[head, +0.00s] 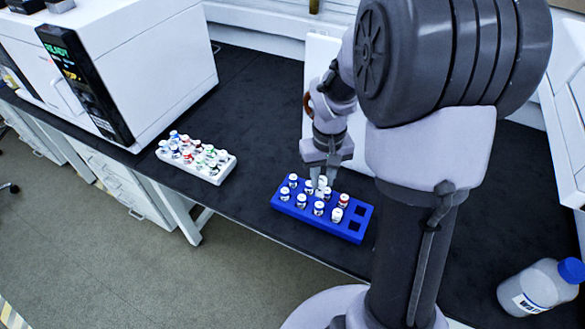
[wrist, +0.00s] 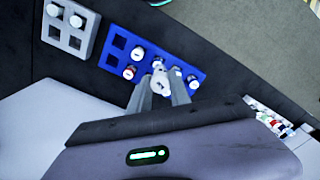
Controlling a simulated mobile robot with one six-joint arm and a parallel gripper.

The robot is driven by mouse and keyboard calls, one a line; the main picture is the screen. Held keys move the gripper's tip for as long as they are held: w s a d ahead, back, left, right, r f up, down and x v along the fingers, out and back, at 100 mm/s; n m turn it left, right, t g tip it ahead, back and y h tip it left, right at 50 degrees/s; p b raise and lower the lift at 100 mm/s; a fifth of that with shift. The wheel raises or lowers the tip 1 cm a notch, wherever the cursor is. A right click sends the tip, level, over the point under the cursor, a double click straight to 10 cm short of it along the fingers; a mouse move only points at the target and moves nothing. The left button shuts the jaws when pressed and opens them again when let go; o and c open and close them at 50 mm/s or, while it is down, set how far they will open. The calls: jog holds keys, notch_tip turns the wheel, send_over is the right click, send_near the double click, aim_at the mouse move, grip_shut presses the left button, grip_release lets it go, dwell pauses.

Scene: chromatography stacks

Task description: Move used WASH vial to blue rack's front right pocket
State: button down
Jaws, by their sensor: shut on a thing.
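The blue rack (head: 346,233) stands on the dark bench and holds several white-capped vials and one red-capped vial (head: 343,200). Its two right-end pockets are empty in the head view: the nearer one (head: 353,226) and the farther one (head: 361,211). My gripper (head: 322,177) points down over the rack's middle. In the wrist view my gripper (wrist: 160,84) is shut on a white-capped vial (wrist: 159,80). I cannot tell whether this vial still sits in its pocket or is just above it. Its label cannot be read.
A white rack (head: 216,180) full of vials with mixed cap colours stands to the left, beside a white instrument (head: 130,60). A grey rack (wrist: 66,40) with two white-topped vials shows in the wrist view. A blue-capped bottle (head: 540,288) stands at the right.

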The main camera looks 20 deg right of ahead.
jog(key=s+d+f+m+b, duration=0.1)
jog(key=s+d+f+b, duration=0.3)
jog(key=s+d+f, duration=0.3)
jog(key=shift+s+d+f+m, duration=0.25)
jog(key=shift+d+f, duration=0.4)
jog(key=shift+f, duration=0.9)
jog(key=shift+f+b, duration=1.15)
jog(key=shift+f+b, duration=0.4)
jog(key=shift+f, duration=0.1)
